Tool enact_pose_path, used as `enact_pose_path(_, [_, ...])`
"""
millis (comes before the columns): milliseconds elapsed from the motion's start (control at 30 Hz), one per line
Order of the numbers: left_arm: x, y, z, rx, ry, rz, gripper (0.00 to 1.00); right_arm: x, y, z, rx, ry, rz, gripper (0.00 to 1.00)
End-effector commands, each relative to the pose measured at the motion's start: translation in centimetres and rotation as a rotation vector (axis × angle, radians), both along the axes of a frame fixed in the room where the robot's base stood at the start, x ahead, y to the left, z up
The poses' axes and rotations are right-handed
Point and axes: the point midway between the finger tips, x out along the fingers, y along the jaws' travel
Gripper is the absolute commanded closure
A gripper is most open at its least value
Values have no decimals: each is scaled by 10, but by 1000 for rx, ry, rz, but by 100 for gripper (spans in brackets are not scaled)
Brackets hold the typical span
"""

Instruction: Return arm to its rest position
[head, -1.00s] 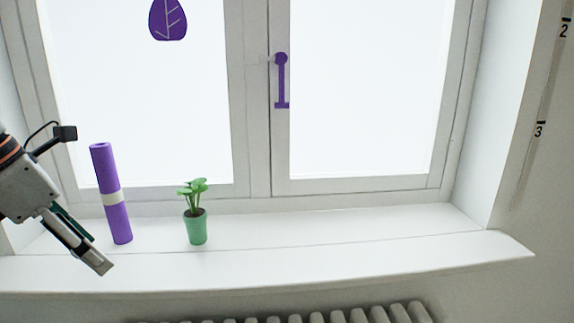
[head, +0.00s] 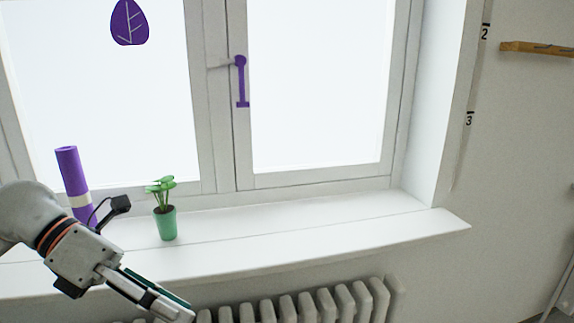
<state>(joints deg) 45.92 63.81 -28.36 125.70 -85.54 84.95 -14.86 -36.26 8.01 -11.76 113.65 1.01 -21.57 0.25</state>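My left gripper (head: 178,308) is at the lower left of the head view, in front of the windowsill's front edge. Its fingers point down and to the right, and I see them side-on, so I cannot tell whether they are open or shut. Nothing shows between them. Part of the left arm covers the lower end of a purple roll (head: 68,165) with a pale band, standing on the sill. My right gripper is not in view.
A green potted plant (head: 167,222) stands on the white windowsill (head: 330,222). The sill is clear to its right. A radiator (head: 310,306) is below. The window has a purple handle (head: 241,82) and a purple leaf (head: 129,24). A wooden bar (head: 540,48) is at right.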

Motion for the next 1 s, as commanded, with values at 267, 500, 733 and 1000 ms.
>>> enact_pose_path(267, [14,-79,13,-611,315,112,43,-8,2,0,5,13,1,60])
enact_pose_path(500, [70,-74,-13,-1064,665,459,43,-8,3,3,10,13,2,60])
enact_pose_path(733, [108,-30,-130,-1353,1048,973,43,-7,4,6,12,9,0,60])
enact_pose_path(1000, [60,8,-305,-1433,1428,1569,43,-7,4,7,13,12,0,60])
